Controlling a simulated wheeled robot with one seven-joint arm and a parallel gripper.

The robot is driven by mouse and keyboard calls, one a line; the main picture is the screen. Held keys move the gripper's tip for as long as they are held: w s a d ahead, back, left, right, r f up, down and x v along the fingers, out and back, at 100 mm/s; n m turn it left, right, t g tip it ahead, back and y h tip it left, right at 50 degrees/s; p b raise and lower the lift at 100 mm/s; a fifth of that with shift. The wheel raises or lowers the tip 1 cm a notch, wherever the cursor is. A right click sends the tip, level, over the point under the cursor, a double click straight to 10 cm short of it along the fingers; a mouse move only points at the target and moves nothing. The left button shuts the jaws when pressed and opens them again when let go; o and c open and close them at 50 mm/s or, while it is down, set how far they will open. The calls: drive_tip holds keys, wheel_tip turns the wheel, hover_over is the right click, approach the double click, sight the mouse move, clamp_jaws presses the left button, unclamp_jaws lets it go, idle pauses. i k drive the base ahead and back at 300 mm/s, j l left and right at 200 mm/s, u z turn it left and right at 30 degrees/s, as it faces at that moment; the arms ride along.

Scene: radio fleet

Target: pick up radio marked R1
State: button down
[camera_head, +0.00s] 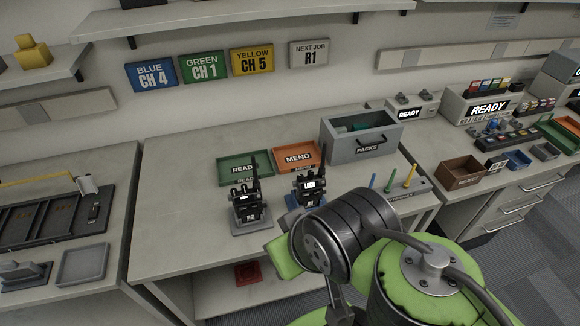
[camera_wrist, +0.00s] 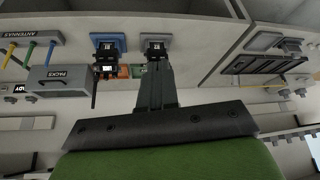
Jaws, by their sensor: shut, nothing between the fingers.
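Two black radios stand upright on the bench. One radio (camera_head: 247,203) is on a grey stand (camera_head: 250,227) and the other (camera_head: 309,187) is on a blue stand (camera_head: 292,200). Their labels are too small to read, so I cannot tell which is R1. The wrist view looks upside down and shows the blue-stand radio (camera_wrist: 106,62) at left and the grey-stand radio (camera_wrist: 153,50) beyond my fingers. My gripper (camera_wrist: 155,70) is shut and empty, its tips pointing toward the grey-stand radio and partly overlapping it in view. In the head view my arm hides the gripper.
Behind the radios lie a green tray (camera_head: 233,171), an orange tray (camera_head: 297,157) and a grey PACKS bin (camera_head: 360,141). An ANTENNAS holder (camera_head: 405,195) with upright coloured rods stands at right. A wall sign (camera_head: 309,54) reads NEXT JOB R1. The bench's left part is clear.

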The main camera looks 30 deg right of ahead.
sight(312, 201)
drive_tip(key=l+u, duration=0.2)
drive_tip(key=u, duration=0.25)
drive_tip(key=k+l+u, duration=0.1)
drive_tip(key=u, duration=0.3)
drive_tip(key=k+l+u, duration=0.15)
drive_tip(key=u, duration=0.3)
drive_tip(key=k+l+u, duration=0.15)
drive_tip(key=u, duration=0.3)
drive_tip(key=k+l+u, duration=0.1)
drive_tip(key=u, duration=0.3)
